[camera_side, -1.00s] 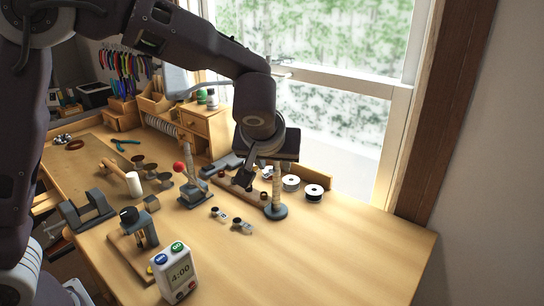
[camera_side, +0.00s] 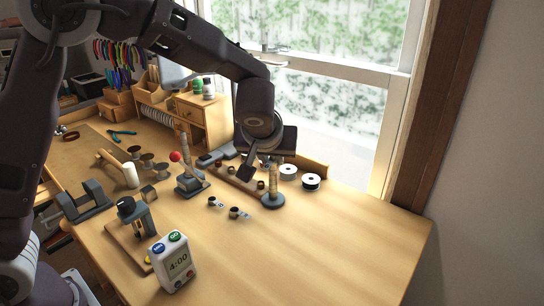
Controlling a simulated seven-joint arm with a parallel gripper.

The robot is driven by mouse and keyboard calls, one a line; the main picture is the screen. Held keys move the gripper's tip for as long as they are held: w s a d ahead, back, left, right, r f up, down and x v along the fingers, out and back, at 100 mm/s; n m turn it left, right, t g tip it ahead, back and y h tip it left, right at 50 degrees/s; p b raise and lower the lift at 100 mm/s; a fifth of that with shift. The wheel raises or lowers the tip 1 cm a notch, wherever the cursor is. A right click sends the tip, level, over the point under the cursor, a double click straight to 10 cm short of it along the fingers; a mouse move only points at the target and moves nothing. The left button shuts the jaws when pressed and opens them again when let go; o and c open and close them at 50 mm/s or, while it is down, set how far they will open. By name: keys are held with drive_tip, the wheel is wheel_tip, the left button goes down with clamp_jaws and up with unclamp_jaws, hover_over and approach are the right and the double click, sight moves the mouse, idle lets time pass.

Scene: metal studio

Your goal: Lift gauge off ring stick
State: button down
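The ring stick is a tan upright rod (camera_side: 273,181) on a round dark grey base (camera_side: 272,202), standing near the back of the bench. My gripper (camera_side: 246,172) is just left of the rod's upper part. One dark finger shows, slanting down and left; the other is hidden or too dark to make out. I cannot see whether the finger touches the rod. No separate gauge can be told apart on the rod at this size. Two small dark rings with tags, a left one (camera_side: 212,201) and a right one (camera_side: 235,212), lie on the bench in front.
A wooden block with small round pieces (camera_side: 226,172) lies behind my gripper. A red-knobbed lever tool (camera_side: 188,180) stands left. The right bench is clear.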

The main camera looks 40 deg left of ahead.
idle(0.4)
drive_tip(key=shift+r, duration=1.05)
drive_tip(key=shift+r, duration=1)
drive_tip(key=shift+r, duration=1.05)
